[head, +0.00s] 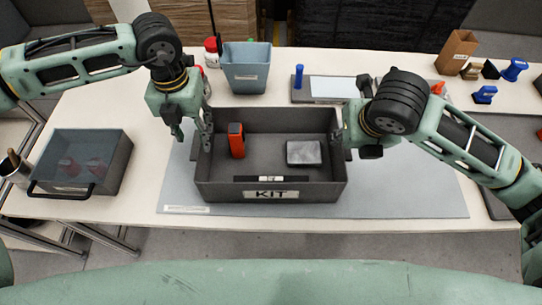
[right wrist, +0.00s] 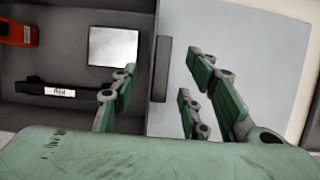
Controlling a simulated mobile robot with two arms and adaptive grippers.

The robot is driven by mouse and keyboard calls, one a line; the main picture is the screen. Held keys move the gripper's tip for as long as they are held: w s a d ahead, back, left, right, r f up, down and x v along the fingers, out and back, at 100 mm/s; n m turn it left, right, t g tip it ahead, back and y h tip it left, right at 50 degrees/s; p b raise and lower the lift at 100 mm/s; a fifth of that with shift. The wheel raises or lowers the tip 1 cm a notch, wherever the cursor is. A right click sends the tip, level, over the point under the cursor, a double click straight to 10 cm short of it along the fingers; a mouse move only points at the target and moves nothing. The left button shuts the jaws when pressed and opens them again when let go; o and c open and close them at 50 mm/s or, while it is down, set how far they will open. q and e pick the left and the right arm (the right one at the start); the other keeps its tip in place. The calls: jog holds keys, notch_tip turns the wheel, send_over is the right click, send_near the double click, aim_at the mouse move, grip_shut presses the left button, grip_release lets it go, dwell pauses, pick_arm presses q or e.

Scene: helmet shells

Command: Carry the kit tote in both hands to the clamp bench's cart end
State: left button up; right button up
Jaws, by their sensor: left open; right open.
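The kit tote (head: 268,193) is a dark grey open box with a KIT label on its front wall. It sits on the blue-grey mat (head: 405,190). Inside lie an orange-and-black item (head: 236,140), a grey square pack (head: 303,153) and a dark labelled strip (head: 272,179). My left gripper (head: 194,136) is open at the tote's left wall; its exact contact there is unclear. My right gripper (head: 345,142) is open at the right wall. In the right wrist view its fingers (right wrist: 162,72) lie either side of that wall and its dark handle (right wrist: 161,69), not closed on it.
A grey lidded bin (head: 107,165) stands on the table's left. A blue-grey bin (head: 247,68) and a red-and-white bottle (head: 211,52) are behind the tote. A paper bag (head: 457,50) and blue tools (head: 485,94) are at the back right. The mat right of the tote is clear.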

aim_at(197, 143)
pick_arm(q)
jog(key=shift+f, duration=2.1)
pick_arm(e)
jog(key=shift+x, duration=2.05)
pick_arm(q)
grip_shut()
pick_arm(e)
grip_shut()
pick_arm(q)
jog(key=shift+r, duration=0.1)
pick_arm(e)
jog(key=shift+w+r, duration=0.1)
jog(key=shift+r, duration=0.05)
